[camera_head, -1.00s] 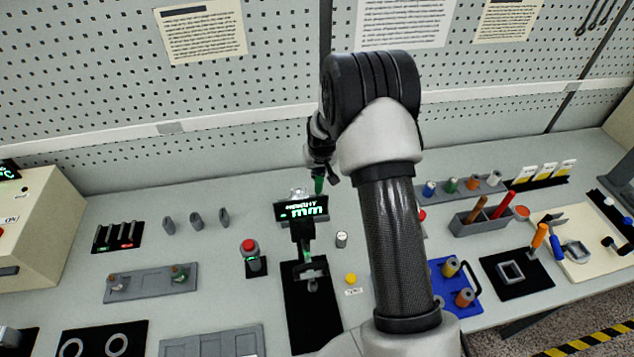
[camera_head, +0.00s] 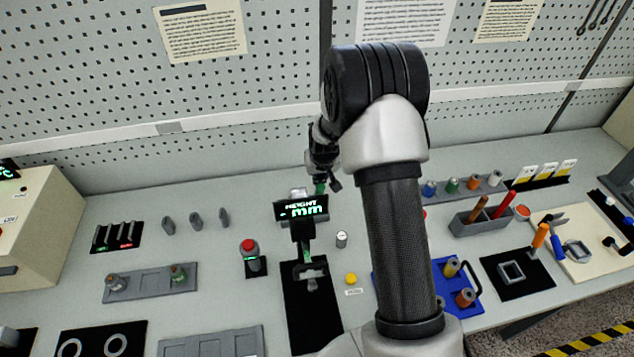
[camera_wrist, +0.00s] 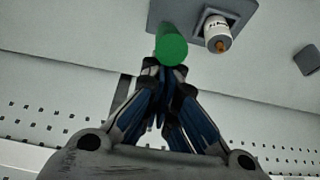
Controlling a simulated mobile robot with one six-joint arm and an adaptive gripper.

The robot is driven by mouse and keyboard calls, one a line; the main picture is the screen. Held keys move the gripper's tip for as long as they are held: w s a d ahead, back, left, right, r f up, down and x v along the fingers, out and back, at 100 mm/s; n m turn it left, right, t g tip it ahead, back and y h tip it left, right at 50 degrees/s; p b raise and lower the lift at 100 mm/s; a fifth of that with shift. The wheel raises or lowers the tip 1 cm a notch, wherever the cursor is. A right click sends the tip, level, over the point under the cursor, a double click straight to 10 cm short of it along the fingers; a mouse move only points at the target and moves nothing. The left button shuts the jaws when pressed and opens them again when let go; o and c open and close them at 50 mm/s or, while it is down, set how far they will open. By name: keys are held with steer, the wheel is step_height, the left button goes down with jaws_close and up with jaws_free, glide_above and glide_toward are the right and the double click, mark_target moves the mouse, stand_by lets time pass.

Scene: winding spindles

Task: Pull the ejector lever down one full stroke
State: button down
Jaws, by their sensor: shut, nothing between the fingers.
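A green round-ended grip (camera_wrist: 171,48), apparently that of the ejector lever, is just beyond my fingertips in the wrist view. In the head view a small green part (camera_head: 320,187) shows directly below my gripper (camera_head: 322,172), behind the height display. My gripper (camera_wrist: 164,70) is shut with nothing between its fingers. Its tips are close to the end of the green grip; I cannot tell whether they touch. The lever's shaft and pivot are hidden. A white labelled spool with an orange tip (camera_wrist: 217,33) sits in a grey square holder beside the grip.
The black height display (camera_head: 301,209) stands just in front of my gripper. A red button (camera_head: 248,246) is to its left, and a yellow button (camera_head: 351,279) in front. A blue tray (camera_head: 388,272) with spools lies right. The pegboard wall (camera_head: 260,80) rises behind.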

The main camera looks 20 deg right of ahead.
steer(key=shift+s+f, duration=0.1)
steer(key=shift+s+a+f+b, duration=0.1)
steer(key=shift+s+b, duration=0.1)
steer(key=shift+s, duration=0.2)
steer(key=shift+s+a+f+b, duration=0.1)
steer(key=shift+s+b, duration=0.1)
steer(key=shift+s, duration=0.2)
steer(key=shift+f, duration=0.15)
